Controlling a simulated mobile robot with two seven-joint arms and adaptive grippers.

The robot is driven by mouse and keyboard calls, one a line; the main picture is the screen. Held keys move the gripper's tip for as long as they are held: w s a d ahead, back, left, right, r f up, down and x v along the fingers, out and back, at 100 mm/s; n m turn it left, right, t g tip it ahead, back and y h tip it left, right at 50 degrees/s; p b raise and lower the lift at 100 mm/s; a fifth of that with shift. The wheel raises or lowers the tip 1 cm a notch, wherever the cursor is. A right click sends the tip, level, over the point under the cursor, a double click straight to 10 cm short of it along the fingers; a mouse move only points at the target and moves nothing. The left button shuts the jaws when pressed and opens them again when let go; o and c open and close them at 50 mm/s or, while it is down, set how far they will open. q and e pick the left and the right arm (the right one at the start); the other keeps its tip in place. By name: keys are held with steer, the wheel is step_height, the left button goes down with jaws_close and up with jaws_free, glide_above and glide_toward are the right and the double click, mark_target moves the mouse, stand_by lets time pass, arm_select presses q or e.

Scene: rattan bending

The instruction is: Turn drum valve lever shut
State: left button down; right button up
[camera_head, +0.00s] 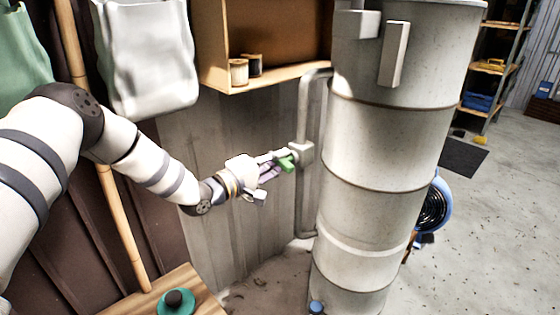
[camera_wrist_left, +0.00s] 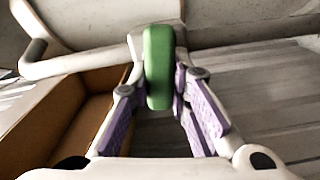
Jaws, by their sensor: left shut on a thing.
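The tall grey drum (camera_head: 375,150) stands upright right of centre in the head view. A grey pipe (camera_head: 304,110) runs down its left side and carries a valve body (camera_head: 302,153). The green valve lever (camera_head: 286,163) points left and slightly down from the valve. In the left wrist view, the green lever (camera_wrist_left: 158,68) stands upright in the picture between the purple-padded fingers. My left gripper (camera_head: 275,166) reaches in from the left and is shut on the lever; its fingers partly hide it. My right gripper is not in view.
An open wooden shelf box (camera_head: 262,83) with two spools hangs above my left forearm. A wooden bench (camera_head: 200,288) with a green round object (camera_head: 176,302) is at bottom left. A bamboo pole (camera_head: 122,230) leans nearby. Floor right of the drum is mostly open.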

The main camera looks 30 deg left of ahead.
arm_select(q)
steer(key=shift+f+n, duration=0.25)
steer(key=shift+n, duration=0.65)
steer(key=c, duration=1.5)
jaws_free()
steer(key=shift+r, duration=0.1)
steer(key=shift+s+a, duration=0.1)
steer(key=shift+s, duration=0.2)
steer(key=v, duration=1.1)
steer(key=shift+s, duration=0.25)
